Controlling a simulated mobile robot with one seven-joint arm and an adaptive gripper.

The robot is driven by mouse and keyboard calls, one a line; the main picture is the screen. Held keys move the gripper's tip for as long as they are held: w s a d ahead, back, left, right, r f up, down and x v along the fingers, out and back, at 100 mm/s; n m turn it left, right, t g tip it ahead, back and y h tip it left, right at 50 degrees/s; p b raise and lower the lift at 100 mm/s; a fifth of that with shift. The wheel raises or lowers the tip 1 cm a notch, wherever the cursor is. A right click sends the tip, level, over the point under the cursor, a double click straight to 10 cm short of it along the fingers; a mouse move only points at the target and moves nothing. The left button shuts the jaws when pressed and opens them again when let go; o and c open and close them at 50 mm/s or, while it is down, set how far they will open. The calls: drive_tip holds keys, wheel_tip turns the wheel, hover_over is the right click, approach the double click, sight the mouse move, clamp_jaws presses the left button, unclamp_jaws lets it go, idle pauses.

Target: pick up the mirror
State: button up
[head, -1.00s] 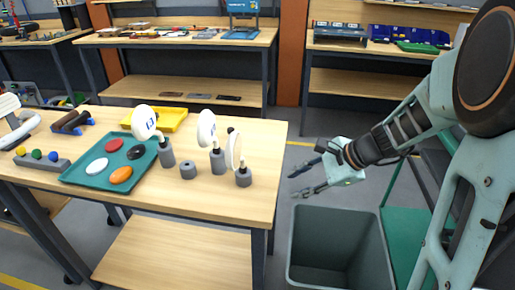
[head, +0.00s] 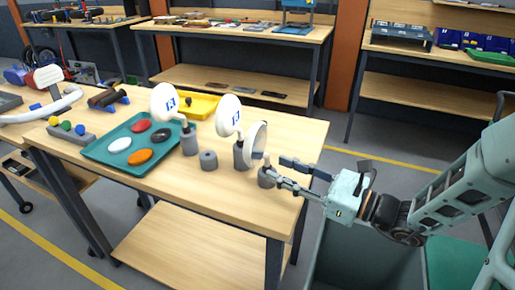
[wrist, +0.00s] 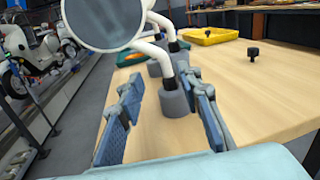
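Three round white mirrors stand on grey cylindrical holders along the right part of the wooden table. The nearest mirror (head: 257,138) is edge-on in the head view; its grey glass face (wrist: 103,22) fills the upper left of the wrist view. Its white stem bends down into a grey holder (wrist: 174,103). My gripper (head: 277,169) is open at the nearest holder. In the wrist view its blue-padded fingers (wrist: 165,90) flank that holder and lower stem; contact cannot be told.
An empty grey holder (head: 208,160) stands in front of the mirrors. A teal tray (head: 112,169) with several coloured ovals lies left. A yellow tray (head: 205,104) lies behind, with a black knob (wrist: 253,49) near it. A grey bin (head: 360,262) stands below my arm.

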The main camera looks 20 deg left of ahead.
sight(266, 166)
drive_tip(key=shift+w+r+x, duration=0.1)
drive_tip(key=shift+r+x, duration=0.05)
drive_tip(key=shift+x, duration=0.75)
drive_tip(key=shift+w+r+x, duration=0.1)
drive_tip(key=shift+w+x, duration=0.05)
drive_tip(key=shift+x, duration=0.75)
drive_tip(key=shift+w+r+x, duration=0.1)
drive_tip(key=shift+r+x, duration=0.05)
drive_tip(key=shift+x, duration=0.75)
drive_tip(key=shift+d, duration=0.1)
clamp_jaws()
